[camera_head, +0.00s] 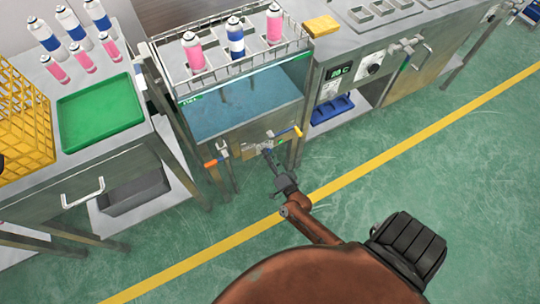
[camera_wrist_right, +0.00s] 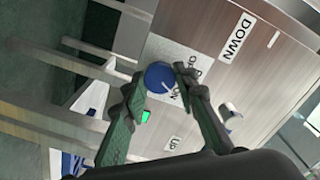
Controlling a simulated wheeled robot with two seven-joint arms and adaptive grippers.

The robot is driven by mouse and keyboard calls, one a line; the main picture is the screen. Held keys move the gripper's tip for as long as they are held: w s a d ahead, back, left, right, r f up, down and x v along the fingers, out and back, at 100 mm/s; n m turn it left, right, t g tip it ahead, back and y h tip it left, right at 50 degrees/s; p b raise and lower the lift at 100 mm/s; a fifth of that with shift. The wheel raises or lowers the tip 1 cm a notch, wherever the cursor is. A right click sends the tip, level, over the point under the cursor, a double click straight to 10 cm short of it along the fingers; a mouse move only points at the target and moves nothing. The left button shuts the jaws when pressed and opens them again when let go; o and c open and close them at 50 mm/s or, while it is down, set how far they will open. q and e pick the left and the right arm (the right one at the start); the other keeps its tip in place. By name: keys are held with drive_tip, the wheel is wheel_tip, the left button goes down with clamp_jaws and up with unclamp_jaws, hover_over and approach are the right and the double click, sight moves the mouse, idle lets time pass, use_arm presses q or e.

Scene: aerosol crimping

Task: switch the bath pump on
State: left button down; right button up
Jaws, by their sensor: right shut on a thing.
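The water bath (camera_head: 235,108) has clear front walls with blue water behind them and a steel panel below. In the right wrist view, a round blue knob (camera_wrist_right: 160,76) with a white pointer line sits on a pale plate (camera_wrist_right: 178,55) with small lettering, partly hidden by a finger. The pointer line slants to the lower right. My right gripper (camera_head: 267,153) is at the bath's lower front panel. Its fingers, in the right wrist view (camera_wrist_right: 160,83), lie either side of the knob and are shut on it. A small green light (camera_wrist_right: 145,116) shows beside one finger. My left gripper is not in view.
An orange-tipped lever (camera_head: 211,163) and a yellow-tipped lever (camera_head: 297,131) flank the knob area. DOWN (camera_wrist_right: 237,37) and UP (camera_wrist_right: 174,143) labels show nearby. Cans stand in the rack over the bath. A green tray (camera_head: 100,112) is on the left table. Floor in front is clear.

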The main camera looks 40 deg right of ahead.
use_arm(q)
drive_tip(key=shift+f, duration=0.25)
use_arm(e)
drive_tip(key=shift+m, duration=0.3)
drive_tip(key=o, duration=1.2)
drive_tip(key=shift+c, duration=0.2)
drive_tip(key=v, duration=1.2)
drive_tip(key=shift+f, duration=0.1)
